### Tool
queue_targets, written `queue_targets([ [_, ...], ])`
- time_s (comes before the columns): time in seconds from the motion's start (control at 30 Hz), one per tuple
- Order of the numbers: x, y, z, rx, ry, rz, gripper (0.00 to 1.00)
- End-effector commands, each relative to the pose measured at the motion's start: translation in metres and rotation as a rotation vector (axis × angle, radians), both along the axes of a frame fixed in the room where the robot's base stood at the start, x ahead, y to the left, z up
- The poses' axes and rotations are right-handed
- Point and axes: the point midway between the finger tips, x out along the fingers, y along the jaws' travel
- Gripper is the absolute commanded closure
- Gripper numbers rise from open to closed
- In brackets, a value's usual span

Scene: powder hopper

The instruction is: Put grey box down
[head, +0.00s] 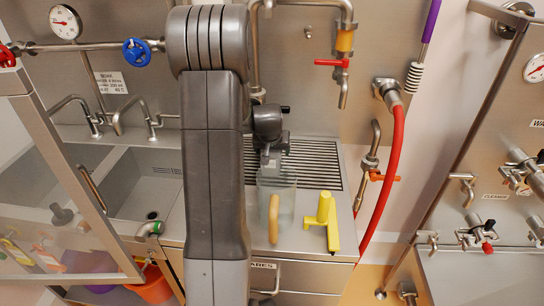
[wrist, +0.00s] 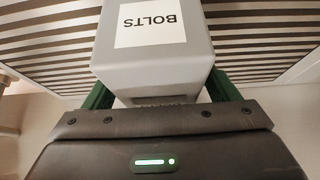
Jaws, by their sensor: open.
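The grey box (wrist: 150,60) has a white label reading BOLTS and fills the middle of the wrist view. My gripper (wrist: 160,90) is open, with one green finger on each side of the box. Whether either finger still touches it I cannot tell. Slats of the drain grille (wrist: 45,58) show behind the box. In the head view my gripper (head: 270,152) is low over the left part of the grille (head: 315,165), partly behind my arm. The box is not clearly distinguishable there.
A clear jug (head: 284,205) with a tan handle stands just in front of my gripper. A yellow tool (head: 323,220) lies to its right on the steel counter. A red hose (head: 392,175) hangs farther right. Sinks (head: 140,180) and a glass door are left.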

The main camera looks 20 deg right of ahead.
Motion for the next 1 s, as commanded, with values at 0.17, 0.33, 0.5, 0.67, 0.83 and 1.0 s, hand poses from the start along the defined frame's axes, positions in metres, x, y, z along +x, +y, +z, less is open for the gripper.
queue_targets([
  [0.17, 0.0, 0.0, 0.0, 0.0, 0.0, 0.0, 0.29],
  [0.33, 0.0, 0.0, 0.0, 0.0, 0.0, 0.0, 0.62],
  [0.5, 0.0, 0.0, 0.001, 0.0, -0.001, 0.0, 0.79],
  [0.67, 0.0, 0.0, 0.001, 0.0, -0.001, 0.0, 0.79],
  [0.83, 0.0, 0.0, 0.006, 0.0, -0.001, 0.0, 0.79],
  [1.0, 0.001, 0.0, 0.017, -0.003, -0.007, -0.001, 0.79],
])
